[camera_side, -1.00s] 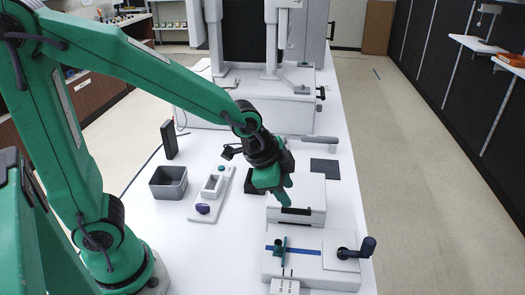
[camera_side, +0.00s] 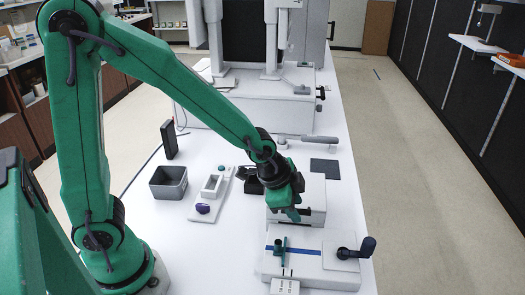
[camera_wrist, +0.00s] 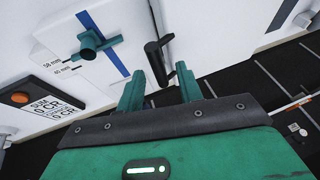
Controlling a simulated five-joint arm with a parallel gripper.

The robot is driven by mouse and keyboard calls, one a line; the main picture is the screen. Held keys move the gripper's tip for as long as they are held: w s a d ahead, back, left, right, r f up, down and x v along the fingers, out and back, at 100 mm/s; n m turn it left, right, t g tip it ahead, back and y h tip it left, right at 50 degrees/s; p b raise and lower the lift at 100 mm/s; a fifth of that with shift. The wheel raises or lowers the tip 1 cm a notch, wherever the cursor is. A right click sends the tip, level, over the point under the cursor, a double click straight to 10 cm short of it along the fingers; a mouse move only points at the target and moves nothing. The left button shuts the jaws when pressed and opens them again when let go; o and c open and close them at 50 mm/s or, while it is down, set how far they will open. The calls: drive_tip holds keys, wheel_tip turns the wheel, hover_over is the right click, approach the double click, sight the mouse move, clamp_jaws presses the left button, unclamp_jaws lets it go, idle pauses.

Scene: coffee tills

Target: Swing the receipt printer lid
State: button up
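A white box (camera_side: 313,187) with a low, flat top stands at the right of the counter; I cannot tell for sure that its top is the printer lid. In front of it is a white unit (camera_side: 318,271) with a blue strip and a teal knob (camera_side: 280,248).
A grey bin (camera_side: 168,190) and a white holder (camera_side: 205,208) with a purple piece lie left. A dark pad (camera_side: 325,169) lies behind the box, and a large white machine (camera_side: 255,100) stands at the back. The counter's right edge is close.

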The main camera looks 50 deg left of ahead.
clamp_jaws()
drive_tip(key=shift+r, duration=0.15)
